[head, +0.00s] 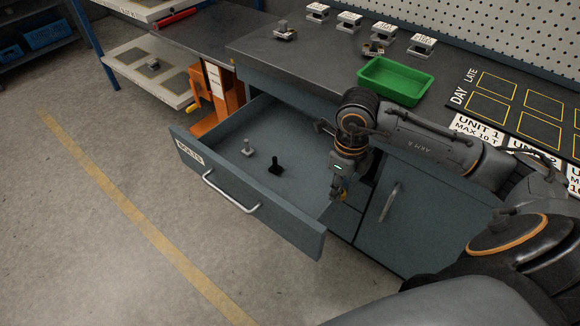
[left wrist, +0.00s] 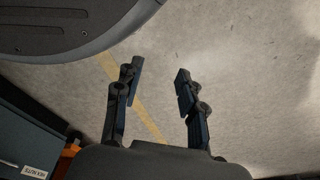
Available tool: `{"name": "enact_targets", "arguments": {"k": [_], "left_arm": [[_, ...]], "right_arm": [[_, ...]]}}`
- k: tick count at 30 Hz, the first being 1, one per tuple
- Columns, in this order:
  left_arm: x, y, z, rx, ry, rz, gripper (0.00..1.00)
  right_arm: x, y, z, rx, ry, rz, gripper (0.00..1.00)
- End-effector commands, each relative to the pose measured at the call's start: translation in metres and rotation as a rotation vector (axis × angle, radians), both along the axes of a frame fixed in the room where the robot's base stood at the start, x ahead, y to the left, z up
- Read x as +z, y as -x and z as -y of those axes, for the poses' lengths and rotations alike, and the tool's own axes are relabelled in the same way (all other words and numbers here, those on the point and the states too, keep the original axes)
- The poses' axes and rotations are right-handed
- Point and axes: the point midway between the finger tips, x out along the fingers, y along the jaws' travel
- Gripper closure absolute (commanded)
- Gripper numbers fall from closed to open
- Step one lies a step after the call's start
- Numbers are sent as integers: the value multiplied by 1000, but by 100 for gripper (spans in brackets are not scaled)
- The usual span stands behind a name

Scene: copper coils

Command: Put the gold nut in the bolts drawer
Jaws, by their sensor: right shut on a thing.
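The bolts drawer (head: 215,178), with a BOLTS label on its front, is pulled open. A light grey bolt (head: 248,148) and a black bolt (head: 275,165) stand inside it. My right gripper (head: 337,194) points down at the drawer's right end, near its side wall; its height is hard to judge. It is shut on the gold nut (head: 343,197), of which only a small gold patch shows among the fingers. My left gripper (left wrist: 157,82) shows in the left wrist view, open and empty above the floor.
A green tray (head: 395,82) sits on the worktop (head: 330,60), with several labelled blocks behind it. An orange container (head: 218,100) stands behind the drawer's left side. A labelled cabinet front (left wrist: 30,150) shows in the left wrist view.

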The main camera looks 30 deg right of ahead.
Motion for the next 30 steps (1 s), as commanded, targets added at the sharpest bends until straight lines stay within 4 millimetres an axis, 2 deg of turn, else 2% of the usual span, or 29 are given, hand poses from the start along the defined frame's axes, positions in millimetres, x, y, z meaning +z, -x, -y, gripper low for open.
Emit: {"name": "enact_targets", "arguments": {"k": [1,3,6,9,14,23,27,30], "left_arm": [[-9,-6,1,1,1,7,60],[-9,-11,1,2,1,9,60],[-7,-16,2,3,1,12,60],[-6,-18,3,3,1,14,60],[-4,-19,3,4,1,13,60],[5,-27,4,5,2,22,60],[18,-37,5,7,4,33,60],[27,-42,6,8,5,37,60]], "right_arm": [[-11,0,8,-125,2,-1,100],[-13,0,17,-278,3,0,100],[-13,0,26,-435,3,0,100],[-12,-2,31,-522,3,0,100],[-19,-23,26,-558,-3,2,100],[-53,-94,8,-554,-2,-1,100],[-83,-114,5,-554,1,-2,100],[-96,-124,3,-553,3,-1,100]]}}
